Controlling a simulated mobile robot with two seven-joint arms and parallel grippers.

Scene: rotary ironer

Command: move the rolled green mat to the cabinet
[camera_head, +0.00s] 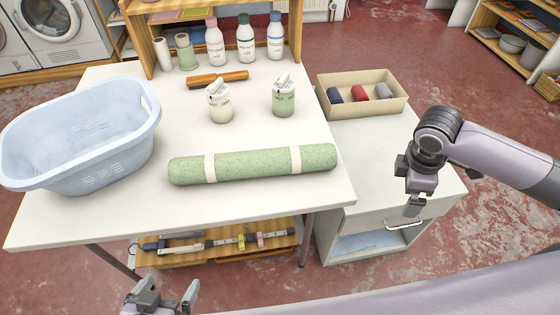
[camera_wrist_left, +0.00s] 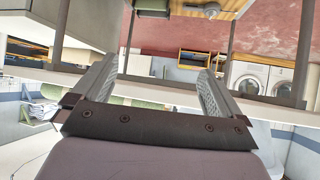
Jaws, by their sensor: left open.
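The rolled green mat (camera_head: 255,165) lies on the white table (camera_head: 150,218) near its front edge, held in a roll by two pale bands. The cabinet (camera_head: 372,165) is the white unit just right of the table, with a drawer handle and an open lower compartment. My left gripper (camera_head: 168,291) is low in front of the table, open and apart from the mat. Its spread fingers (camera_wrist_left: 155,85) have nothing between them in the left wrist view. My right gripper (camera_head: 412,208) is above the cabinet's right front, apart from the mat; its finger gap is unclear.
A blue basket (camera_head: 85,135) stands on the table's left. A wooden shelf (camera_head: 215,256) is under the table.

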